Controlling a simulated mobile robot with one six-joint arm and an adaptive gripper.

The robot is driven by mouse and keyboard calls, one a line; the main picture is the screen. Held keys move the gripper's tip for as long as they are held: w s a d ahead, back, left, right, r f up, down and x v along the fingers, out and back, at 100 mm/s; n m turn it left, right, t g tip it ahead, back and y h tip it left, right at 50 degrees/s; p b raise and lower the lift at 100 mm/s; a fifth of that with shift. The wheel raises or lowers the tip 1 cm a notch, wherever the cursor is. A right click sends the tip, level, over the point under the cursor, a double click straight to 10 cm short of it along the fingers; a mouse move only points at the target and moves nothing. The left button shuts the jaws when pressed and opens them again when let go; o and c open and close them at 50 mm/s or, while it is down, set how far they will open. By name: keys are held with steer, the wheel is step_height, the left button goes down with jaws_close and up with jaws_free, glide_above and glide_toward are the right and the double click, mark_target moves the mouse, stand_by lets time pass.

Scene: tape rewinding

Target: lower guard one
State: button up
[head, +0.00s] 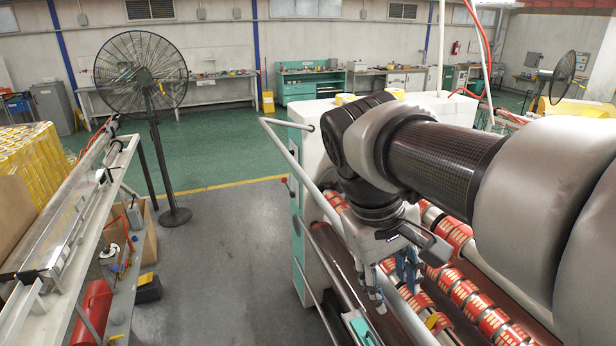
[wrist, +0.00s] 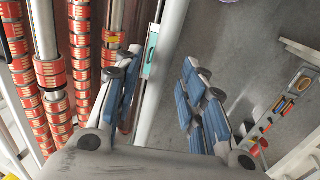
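A pale tubular guard rail (head: 296,163) stands out at the near side of the rewinding machine and runs down to the right beneath my gripper in the head view. It appears to be the guard; no label marks it as guard one. My gripper (head: 394,284) hangs over the rail, pointing down. In the wrist view my gripper (wrist: 160,98) is open, its blue-padded fingers wide apart. A pale bar (wrist: 147,120) runs through the gap, nearer the left finger. I see no contact with it, and part of the rail is hidden by my gripper and arm.
Rollers with red printed tape rolls (head: 466,292) lie right of my gripper. A black pedestal fan (head: 141,73) stands at the back left. A white rack (head: 75,215) is at the left. The grey floor (head: 225,250) between rack and machine is clear.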

steer(key=shift+d+f, duration=0.15)
steer(key=shift+f, duration=0.4)
steer(key=shift+c, duration=0.6)
jaws_close()
